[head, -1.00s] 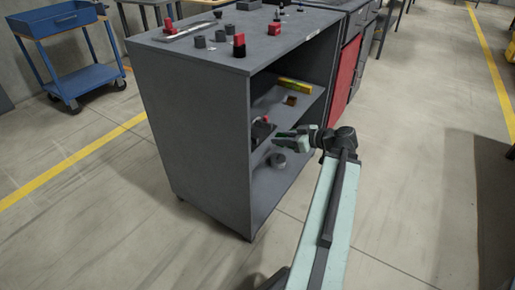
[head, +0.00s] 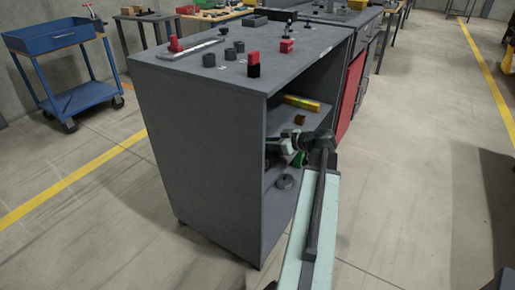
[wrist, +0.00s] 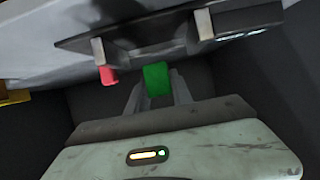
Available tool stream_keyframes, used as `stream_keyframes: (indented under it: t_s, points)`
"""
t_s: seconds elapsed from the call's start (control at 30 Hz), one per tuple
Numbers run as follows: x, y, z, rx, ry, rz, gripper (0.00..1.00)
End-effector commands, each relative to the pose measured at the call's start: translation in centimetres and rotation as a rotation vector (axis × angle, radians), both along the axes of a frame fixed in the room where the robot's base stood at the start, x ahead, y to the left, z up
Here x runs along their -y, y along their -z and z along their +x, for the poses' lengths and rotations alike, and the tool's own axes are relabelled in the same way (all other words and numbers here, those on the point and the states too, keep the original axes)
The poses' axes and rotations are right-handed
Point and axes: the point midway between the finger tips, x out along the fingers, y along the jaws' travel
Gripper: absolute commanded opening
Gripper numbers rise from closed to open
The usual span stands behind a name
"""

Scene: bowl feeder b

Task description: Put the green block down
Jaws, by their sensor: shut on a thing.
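The green block (wrist: 156,79) is between the two fingers of my gripper (wrist: 157,92) in the wrist view. The fingers are shut on it, one on each side. In the head view the green block (head: 301,158) shows as a small green patch beside my gripper (head: 284,146), at the open side of the grey cabinet (head: 205,160). My gripper is at the height of the cabinet's shelves. My arm covers part of the opening, and I cannot tell whether the block touches a shelf.
A yellow bar (head: 301,103) and a small brown block (head: 299,119) lie on the upper shelf. A round grey part (head: 285,182) is lower down. A dark bar with two metal posts (wrist: 150,35) and a red piece (wrist: 107,75) are near the block. Open floor (head: 410,170) lies right.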

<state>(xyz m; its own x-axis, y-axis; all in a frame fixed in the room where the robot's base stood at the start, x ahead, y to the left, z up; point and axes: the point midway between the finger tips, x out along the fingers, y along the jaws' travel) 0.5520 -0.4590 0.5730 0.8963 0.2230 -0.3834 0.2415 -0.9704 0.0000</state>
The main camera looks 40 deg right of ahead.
Motion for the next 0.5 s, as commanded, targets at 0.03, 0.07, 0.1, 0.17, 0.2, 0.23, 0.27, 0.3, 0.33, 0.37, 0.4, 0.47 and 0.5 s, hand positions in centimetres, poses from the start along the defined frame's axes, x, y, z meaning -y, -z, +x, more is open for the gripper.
stream_keyframes:
  t_s: [0.03,0.07,0.1,0.17,0.2,0.23,0.27,0.3,0.33,0.37,0.4,0.47,0.5]
  points:
    - [-0.1,0.4,0.0,0.0,-0.001,0.0,0.0]
    - [-0.1,0.7,0.0,0.0,-0.001,0.0,0.0]
    - [-0.1,1.4,0.0,0.0,0.0,0.0,0.0]
    - [0.0,2.5,-0.1,0.0,0.001,0.001,0.0]
    - [0.1,3.2,-0.1,0.0,0.002,0.0,0.0]
    - [0.1,3.6,-0.1,0.001,0.002,0.0,0.0]
    - [0.1,3.9,-0.1,0.001,0.002,0.0,0.0]
    - [0.0,3.9,-0.1,0.001,0.001,0.001,0.0]
    - [0.0,3.8,0.0,0.001,0.0,0.0,0.0]
    - [-0.1,3.6,0.0,0.001,-0.001,0.001,0.0]
    - [-0.2,3.5,0.1,0.001,-0.003,0.0,0.0]
    - [-0.3,3.5,0.1,0.001,-0.004,0.0,0.0]
    - [-0.3,3.5,0.2,0.001,-0.004,0.0,0.0]
